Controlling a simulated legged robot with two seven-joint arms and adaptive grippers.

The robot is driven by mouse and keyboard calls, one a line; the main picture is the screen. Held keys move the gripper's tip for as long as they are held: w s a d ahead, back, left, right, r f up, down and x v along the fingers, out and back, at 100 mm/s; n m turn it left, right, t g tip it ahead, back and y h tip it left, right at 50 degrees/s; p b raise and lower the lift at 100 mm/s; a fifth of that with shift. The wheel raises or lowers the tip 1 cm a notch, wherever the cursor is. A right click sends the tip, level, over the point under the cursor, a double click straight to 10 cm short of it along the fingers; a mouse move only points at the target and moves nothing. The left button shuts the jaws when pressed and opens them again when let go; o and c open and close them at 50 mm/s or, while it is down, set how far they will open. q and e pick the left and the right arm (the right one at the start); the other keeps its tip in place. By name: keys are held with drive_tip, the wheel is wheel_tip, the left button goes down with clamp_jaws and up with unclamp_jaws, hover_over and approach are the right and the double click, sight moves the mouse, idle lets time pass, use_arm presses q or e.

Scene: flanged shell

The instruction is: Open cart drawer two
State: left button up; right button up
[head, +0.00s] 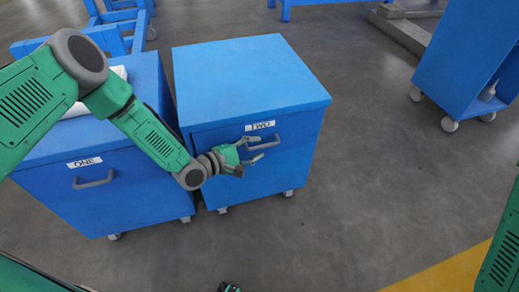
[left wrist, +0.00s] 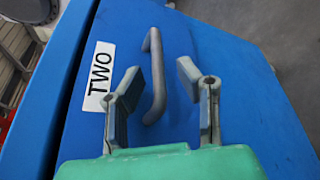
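The blue cart labelled TWO (head: 250,85) stands near the middle of the head view. Its drawer front carries a grey bar handle (head: 266,143) under the white TWO label (head: 260,126). The drawer looks shut. My left gripper (head: 250,156) is at the handle. In the left wrist view the left gripper (left wrist: 155,90) is open, with the handle (left wrist: 156,75) between its two spread fingers and the TWO label (left wrist: 98,75) to the left. I cannot tell whether a finger touches the handle.
A blue cart labelled ONE (head: 120,200) stands close on the left, with its own handle (head: 93,180). A blue shelf cart (head: 460,70) stands at the upper right. The grey floor in front is clear, with a yellow stripe (head: 450,270) at lower right.

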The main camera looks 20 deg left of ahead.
use_arm(q)
drive_tip(key=shift+w+d+f, duration=0.1)
drive_tip(key=shift+w+d, duration=0.3)
drive_tip(key=shift+d, duration=0.05)
drive_tip(key=shift+w+d, duration=0.25)
drive_tip(key=shift+d, duration=0.3)
drive_tip(key=shift+a, duration=0.25)
clamp_jaws()
drive_tip(key=shift+a, duration=0.1)
use_arm(e)
drive_tip(key=shift+d+f, duration=0.2)
drive_tip(key=shift+f, duration=0.1)
use_arm(q)
drive_tip(key=shift+s, duration=0.1)
drive_tip(key=shift+s+d, duration=0.2)
drive_tip(key=shift+d, duration=0.05)
drive_tip(key=s+d+p, duration=0.1)
drive_tip(key=s+d, duration=0.6)
drive_tip(key=s, duration=0.4)
drive_tip(key=s+d+p, duration=0.2)
drive_tip(key=s+d, duration=0.6)
drive_tip(key=s, duration=0.3)
drive_tip(key=shift+s, duration=0.15)
use_arm(e)
wheel_tip(320, 180, up, 3)
drive_tip(key=shift+d+r, duration=0.1)
drive_tip(key=shift+r, duration=0.1)
use_arm(q)
unclamp_jaws()
